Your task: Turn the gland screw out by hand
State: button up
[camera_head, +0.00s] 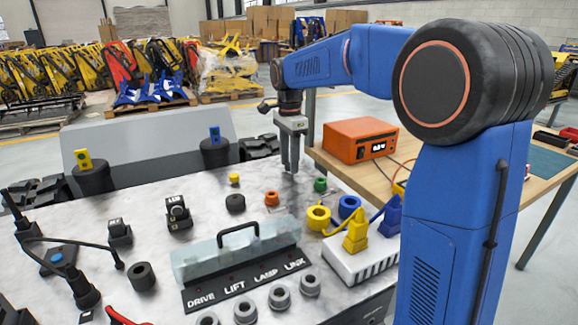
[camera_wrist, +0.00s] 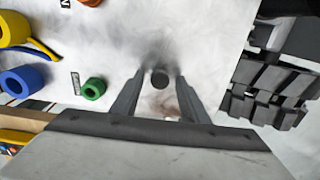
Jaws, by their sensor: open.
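My gripper (camera_head: 290,168) points down over the back edge of the pale marbled top, its two fingers apart. In the wrist view the open fingers (camera_wrist: 160,92) stand on either side of a small dark round piece (camera_wrist: 160,79), with bare space between it and each finger. This piece may be the gland screw; I cannot tell for certain. The surface around it looks smudged dark. In the head view the piece is not clearly seen, as the fingers are in front of that spot. I cannot tell how high the fingertips are above the top.
A green ring (camera_head: 320,184), an orange ring (camera_head: 272,198) and a yellow piece (camera_head: 234,178) stand near the gripper. A clear-covered panel (camera_head: 240,262) with a black handle is in front. An orange box (camera_head: 360,140) sits on the wooden table at right. Black tracks (camera_wrist: 268,85) lie beyond the edge.

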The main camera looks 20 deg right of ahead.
jog(key=c, duration=0.9)
jog(key=shift+o, duration=0.2)
jog(key=n, duration=0.5)
jog(key=shift+n, duration=0.3)
jog(key=n, duration=0.4)
jog(key=n, duration=0.2)
jog(key=shift+n, duration=0.3)
jog(key=n, duration=0.4)
jog(key=shift+n, duration=1.7)
